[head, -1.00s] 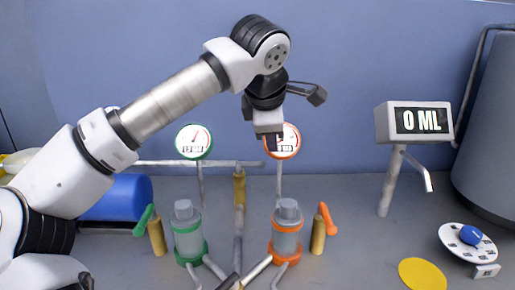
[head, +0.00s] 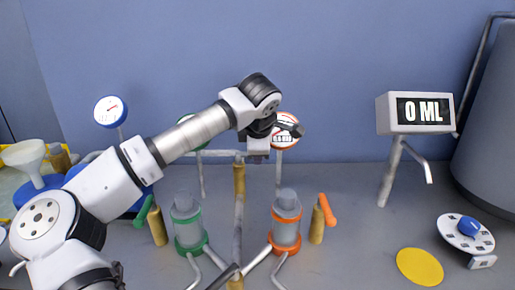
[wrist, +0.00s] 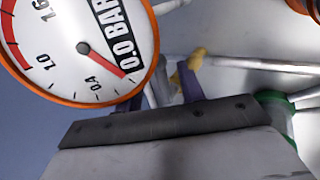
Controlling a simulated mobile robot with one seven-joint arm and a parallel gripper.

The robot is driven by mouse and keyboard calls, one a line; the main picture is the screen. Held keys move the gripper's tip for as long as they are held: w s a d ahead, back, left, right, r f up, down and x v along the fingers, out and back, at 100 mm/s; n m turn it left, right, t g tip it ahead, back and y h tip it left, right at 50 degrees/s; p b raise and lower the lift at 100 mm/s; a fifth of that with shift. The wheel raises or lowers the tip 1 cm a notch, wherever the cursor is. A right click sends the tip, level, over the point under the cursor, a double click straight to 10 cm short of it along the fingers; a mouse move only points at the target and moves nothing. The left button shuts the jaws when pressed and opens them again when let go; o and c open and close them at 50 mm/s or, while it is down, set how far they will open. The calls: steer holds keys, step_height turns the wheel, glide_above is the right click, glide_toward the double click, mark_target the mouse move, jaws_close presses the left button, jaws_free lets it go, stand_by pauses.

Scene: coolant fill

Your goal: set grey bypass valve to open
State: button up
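The grey bypass valve is not clearly told apart from the grey pipes. A brass body with a dark grey bar (head: 228,273) shows at the bottom middle of the head view, cut by the frame edge. Another brass fitting (head: 239,178) stands upright on the middle pipe. My gripper (head: 258,158) points down in the air, just above and right of this upper fitting. No held object shows; the finger gap is unclear.
The orange-rimmed gauge (head: 286,129) is close to my gripper and reads 0.0 bar in the wrist view (wrist: 82,48). Green-handled (head: 157,224) and orange-handled (head: 317,224) valves stand either side, beside cylinders. A 0 ML display (head: 415,113) and yellow disc (head: 420,267) are at right.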

steer(key=shift+w+f, duration=0.2)
steer(key=shift+f, duration=0.05)
jaws_close()
